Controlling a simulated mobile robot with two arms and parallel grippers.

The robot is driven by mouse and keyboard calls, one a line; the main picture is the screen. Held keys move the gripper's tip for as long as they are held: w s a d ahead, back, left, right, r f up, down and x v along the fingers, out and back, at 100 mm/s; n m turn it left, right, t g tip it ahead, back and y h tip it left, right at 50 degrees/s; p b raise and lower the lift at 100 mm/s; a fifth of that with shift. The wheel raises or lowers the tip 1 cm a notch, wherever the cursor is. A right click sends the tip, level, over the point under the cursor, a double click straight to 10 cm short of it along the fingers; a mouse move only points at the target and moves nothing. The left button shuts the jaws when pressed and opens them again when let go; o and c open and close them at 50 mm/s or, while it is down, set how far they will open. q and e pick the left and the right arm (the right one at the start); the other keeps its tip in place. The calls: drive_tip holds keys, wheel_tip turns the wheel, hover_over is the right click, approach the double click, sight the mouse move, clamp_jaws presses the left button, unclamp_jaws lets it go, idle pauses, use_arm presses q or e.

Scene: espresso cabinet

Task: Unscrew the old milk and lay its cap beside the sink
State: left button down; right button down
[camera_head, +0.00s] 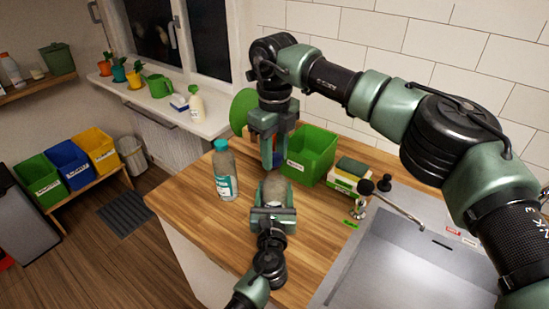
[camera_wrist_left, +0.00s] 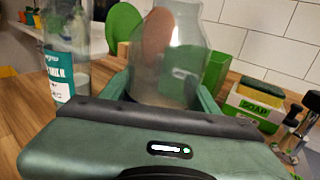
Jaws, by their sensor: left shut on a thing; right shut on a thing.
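A clear, greyish bottle (camera_head: 274,190) stands upright over the wooden counter, and it fills the middle of the left wrist view (camera_wrist_left: 172,75). I take it as the old milk. My left gripper (camera_head: 273,209) is shut around its body from the front. My right gripper (camera_head: 271,166) points straight down over the bottle's top. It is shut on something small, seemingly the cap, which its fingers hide. Another milk bottle with a teal label (camera_head: 225,172) stands to the left, apart from both grippers; it also shows in the left wrist view (camera_wrist_left: 62,62). The sink (camera_head: 405,265) is at right.
A green bin (camera_head: 316,150) stands behind the grippers. A soap box with sponge (camera_head: 349,175) and a faucet (camera_head: 395,207) lie between it and the sink. A green tag (camera_head: 351,224) lies by the sink's left edge. Bare counter (camera_head: 318,232) lies left of the sink.

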wheel_tip(320, 180, up, 2)
drive_tip(key=shift+r, duration=0.25)
use_arm(q)
drive_tip(key=shift+c, duration=1.5)
unclamp_jaws()
drive_tip(key=shift+w, duration=0.1)
use_arm(e)
drive_tip(key=shift+f, duration=0.1)
drive_tip(key=shift+f+b, duration=0.6)
use_arm(q)
drive_tip(key=s, duration=1.2)
drive_tip(key=shift+a, duration=0.3)
